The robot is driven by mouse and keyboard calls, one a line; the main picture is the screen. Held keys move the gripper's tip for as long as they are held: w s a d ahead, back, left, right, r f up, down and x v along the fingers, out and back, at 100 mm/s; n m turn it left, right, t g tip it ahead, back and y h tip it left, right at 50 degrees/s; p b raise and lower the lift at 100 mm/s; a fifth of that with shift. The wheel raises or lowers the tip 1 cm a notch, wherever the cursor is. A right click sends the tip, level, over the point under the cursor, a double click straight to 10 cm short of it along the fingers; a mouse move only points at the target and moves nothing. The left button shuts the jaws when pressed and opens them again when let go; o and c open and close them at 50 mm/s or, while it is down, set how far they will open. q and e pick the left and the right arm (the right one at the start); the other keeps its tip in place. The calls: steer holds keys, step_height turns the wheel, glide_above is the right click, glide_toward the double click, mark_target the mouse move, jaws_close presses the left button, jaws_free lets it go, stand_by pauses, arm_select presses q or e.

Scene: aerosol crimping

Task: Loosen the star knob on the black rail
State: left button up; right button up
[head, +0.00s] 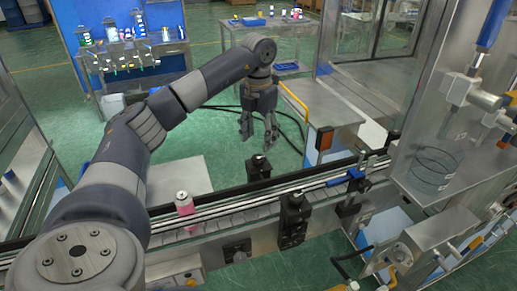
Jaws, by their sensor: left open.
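A black rail (222,193) runs along the far side of the conveyor. A small black fitting with a lighter top (259,162) stands at this rail; it may be the star knob, but it is too small for me to make out a star shape. My left gripper (257,141) points down with its two fingers apart and nothing between them. It shows just above and behind this fitting, apart from it. My right gripper is not in view.
A pink can with a silver top (184,203) stands on the conveyor (225,217). A black block (293,220) sits on its near side, and a blue clamp (355,174) on a rod is to the right. A steel machine cabinet (430,130) fills the right.

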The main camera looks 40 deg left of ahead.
arm_select(q)
step_height(320, 180, up, 6)
steer(key=shift+f, duration=0.15)
stand_by(0.7)
